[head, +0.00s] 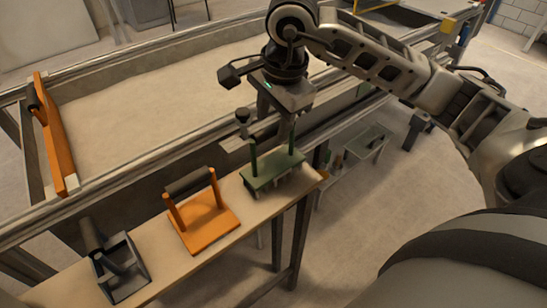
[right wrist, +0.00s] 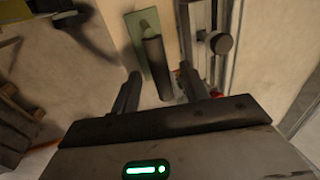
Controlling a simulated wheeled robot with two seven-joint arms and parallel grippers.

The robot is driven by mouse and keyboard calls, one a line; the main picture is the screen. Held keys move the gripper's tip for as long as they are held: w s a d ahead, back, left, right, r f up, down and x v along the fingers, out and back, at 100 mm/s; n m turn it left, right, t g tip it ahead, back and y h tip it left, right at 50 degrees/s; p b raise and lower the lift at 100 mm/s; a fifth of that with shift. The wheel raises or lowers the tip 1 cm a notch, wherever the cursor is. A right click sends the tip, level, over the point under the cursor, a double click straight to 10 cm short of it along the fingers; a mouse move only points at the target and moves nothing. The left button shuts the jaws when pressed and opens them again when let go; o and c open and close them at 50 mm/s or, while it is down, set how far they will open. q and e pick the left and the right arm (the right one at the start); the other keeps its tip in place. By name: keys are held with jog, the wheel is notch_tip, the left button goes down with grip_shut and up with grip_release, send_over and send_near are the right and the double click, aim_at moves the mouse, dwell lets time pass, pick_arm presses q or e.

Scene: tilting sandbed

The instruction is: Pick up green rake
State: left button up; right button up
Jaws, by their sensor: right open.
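The green rake (head: 270,173) lies on the right end of the narrow wooden shelf, its flat green plate down and two green posts standing up. In the right wrist view its green plate (right wrist: 139,30) and dark cylindrical handle (right wrist: 155,62) show just beyond my fingers. My right gripper (head: 276,122) is open above the rake, pointing down, and hides part of it in the head view. In the right wrist view the fingertips (right wrist: 160,78) are apart, with the lower end of the handle between them; I cannot tell whether they touch it. My left gripper is not in view.
An orange tool (head: 205,222) with a dark handle and a dark grey scoop-like tool (head: 121,270) stand left of the rake on the shelf (head: 168,236). The sandbed (head: 160,95) lies behind, with an orange bar (head: 50,140) at its left end. A dark knob (right wrist: 220,43) sits on the rail nearby.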

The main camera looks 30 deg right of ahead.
aim_at(271, 126)
jog(key=f, duration=0.3)
jog(key=shift+w+a+f, duration=0.1)
jog(key=shift+w+f, duration=0.05)
jog(key=shift+w, duration=0.15)
jog(key=shift+c, duration=0.4)
grip_shut()
